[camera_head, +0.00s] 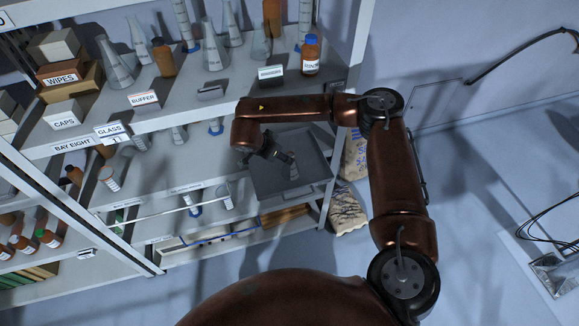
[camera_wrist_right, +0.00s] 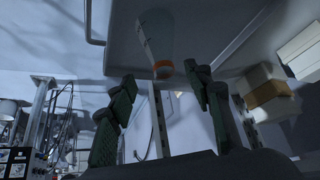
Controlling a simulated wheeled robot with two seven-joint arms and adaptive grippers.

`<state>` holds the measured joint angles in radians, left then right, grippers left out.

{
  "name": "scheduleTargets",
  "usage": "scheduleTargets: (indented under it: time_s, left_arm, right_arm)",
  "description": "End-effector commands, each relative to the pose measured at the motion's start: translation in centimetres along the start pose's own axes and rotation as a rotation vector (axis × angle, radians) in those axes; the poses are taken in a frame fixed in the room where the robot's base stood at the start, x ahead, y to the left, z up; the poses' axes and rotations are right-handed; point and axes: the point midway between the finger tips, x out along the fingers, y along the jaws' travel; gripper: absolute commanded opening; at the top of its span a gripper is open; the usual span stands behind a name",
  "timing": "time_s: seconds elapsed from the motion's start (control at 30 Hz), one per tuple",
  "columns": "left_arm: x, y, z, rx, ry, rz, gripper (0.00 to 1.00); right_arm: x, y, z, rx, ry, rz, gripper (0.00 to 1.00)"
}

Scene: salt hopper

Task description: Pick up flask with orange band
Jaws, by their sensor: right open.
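The flask with the orange band (camera_wrist_right: 158,42) shows in the right wrist view. It has a pale body with dark marks, and its orange band is at its lower end in that picture. It is beyond and between the fingertips of my right gripper (camera_wrist_right: 162,90), apart from both. The right gripper is open and empty. In the head view the right gripper (camera_head: 283,160) is over a grey tray (camera_head: 265,186) at the right end of the shelves. My left gripper is not in view.
A shelf unit (camera_head: 176,112) holds glass flasks, brown bottles and boxes. A brown bottle with a blue cap (camera_head: 311,55) stands on the shelf above the tray. Sacks (camera_head: 347,208) stand on the floor beside the unit. The floor at right is largely clear.

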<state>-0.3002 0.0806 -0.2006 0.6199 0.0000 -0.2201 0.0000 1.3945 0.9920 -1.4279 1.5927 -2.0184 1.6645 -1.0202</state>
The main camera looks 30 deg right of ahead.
Motion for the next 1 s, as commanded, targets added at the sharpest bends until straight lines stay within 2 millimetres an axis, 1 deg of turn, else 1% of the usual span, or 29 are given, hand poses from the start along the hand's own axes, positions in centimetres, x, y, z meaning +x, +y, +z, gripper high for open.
scheduleTargets:
  time_s: [0.1,0.27,0.4,0.53,0.63,0.83,1.0]
  left_arm:
    - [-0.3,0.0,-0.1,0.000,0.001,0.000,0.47]
    - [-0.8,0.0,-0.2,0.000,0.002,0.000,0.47]
    - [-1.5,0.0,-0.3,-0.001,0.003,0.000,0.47]
    - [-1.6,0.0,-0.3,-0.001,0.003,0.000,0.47]
    - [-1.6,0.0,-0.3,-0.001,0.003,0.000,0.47]
    - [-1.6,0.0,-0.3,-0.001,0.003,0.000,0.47]
    - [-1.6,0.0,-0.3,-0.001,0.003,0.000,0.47]
  right_arm:
    - [1.4,0.1,0.0,0.001,-0.002,0.004,0.46]
    - [2.9,0.0,-0.4,0.001,-0.003,0.003,0.46]
    - [5.0,-0.2,-1.0,0.002,-0.004,0.002,0.46]
    - [6.5,-0.2,-0.8,0.000,-0.005,0.002,0.46]
    - [6.9,-0.2,-0.8,0.000,-0.005,0.000,0.46]
    - [7.0,-0.2,-0.7,0.000,-0.006,0.000,0.46]
    - [6.9,-0.2,-0.7,0.000,-0.006,0.000,0.34]
